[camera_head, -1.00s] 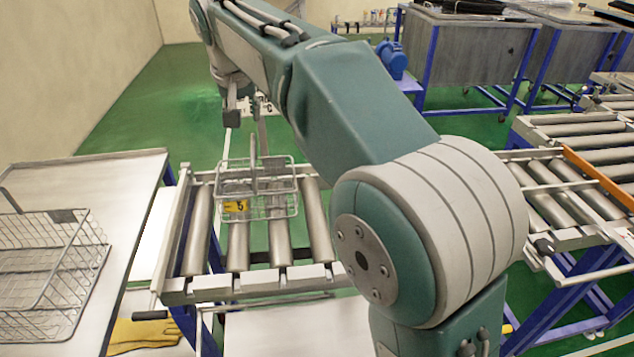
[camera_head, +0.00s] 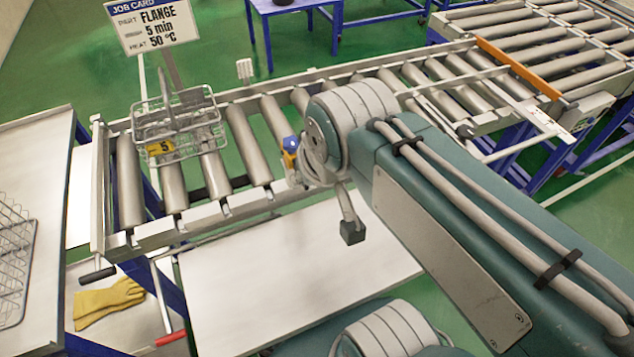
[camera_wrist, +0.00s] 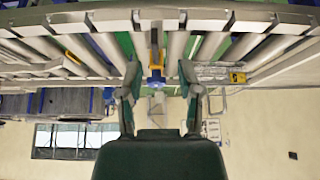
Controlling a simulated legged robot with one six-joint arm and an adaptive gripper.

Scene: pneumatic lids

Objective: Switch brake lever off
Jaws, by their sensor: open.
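My gripper (camera_wrist: 159,82) is open, its two fingers spread apart in the wrist view. A small upright piece, yellow and blue (camera_wrist: 155,62), shows between the fingers there; whether it touches them I cannot tell. In the head view a blue-and-yellow piece (camera_head: 290,150) shows at the conveyor, just left of my wrist. A black-handled lever (camera_head: 97,275) sticks out at the conveyor's near left corner. A red-handled lever (camera_head: 170,338) shows below it. No label shows which is the brake lever.
A wire basket (camera_head: 180,125) with a yellow tag 5 stands on the roller conveyor (camera_head: 240,140). A job card (camera_head: 150,22) stands behind it. Yellow gloves (camera_head: 108,300) lie on a lower shelf. A metal table (camera_head: 45,200) at the left carries another wire basket (camera_head: 12,262).

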